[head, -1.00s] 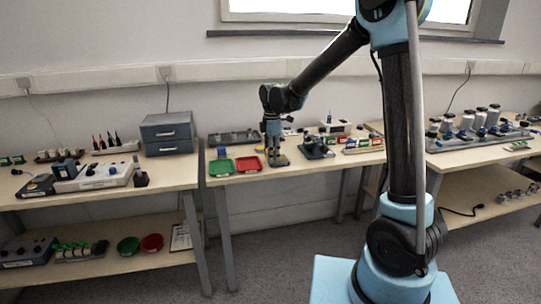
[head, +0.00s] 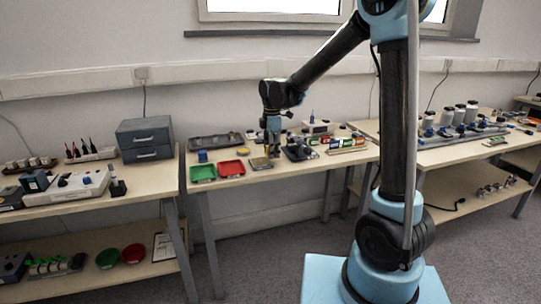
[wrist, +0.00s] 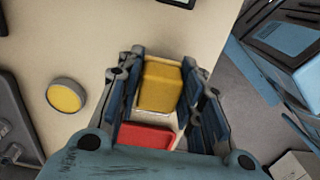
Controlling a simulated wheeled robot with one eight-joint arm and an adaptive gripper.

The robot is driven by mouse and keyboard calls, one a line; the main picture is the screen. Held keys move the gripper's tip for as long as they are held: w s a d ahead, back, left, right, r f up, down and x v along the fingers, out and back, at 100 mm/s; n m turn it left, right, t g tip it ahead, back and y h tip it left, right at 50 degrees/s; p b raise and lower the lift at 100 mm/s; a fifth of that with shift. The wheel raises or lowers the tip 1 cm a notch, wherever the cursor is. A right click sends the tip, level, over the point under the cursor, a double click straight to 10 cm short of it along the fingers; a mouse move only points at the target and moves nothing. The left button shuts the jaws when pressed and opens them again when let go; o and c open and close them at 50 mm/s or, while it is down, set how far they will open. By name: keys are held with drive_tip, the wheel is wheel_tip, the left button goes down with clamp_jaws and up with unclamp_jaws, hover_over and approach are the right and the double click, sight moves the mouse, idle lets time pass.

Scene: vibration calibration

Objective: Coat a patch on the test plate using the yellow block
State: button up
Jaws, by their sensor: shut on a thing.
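My gripper (head: 272,154) is over the middle bench, its fingers pointing down. In the wrist view my gripper (wrist: 162,100) is shut on the yellow block (wrist: 160,85), with a blue finger on each side. A small flat plate with a dark edge (head: 260,163), probably the test plate, lies on the bench just left of and below the gripper in the head view. Whether the block touches anything beneath it cannot be told, and no coated patch can be made out.
A red tray (head: 232,168) and a green tray (head: 203,173) lie left of the plate; red also shows below the block in the wrist view (wrist: 146,137). Dark equipment (head: 298,150) is close on the right.

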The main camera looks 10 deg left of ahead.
drive_tip(key=shift+a+r, duration=0.1)
drive_tip(key=shift+r, duration=2.8)
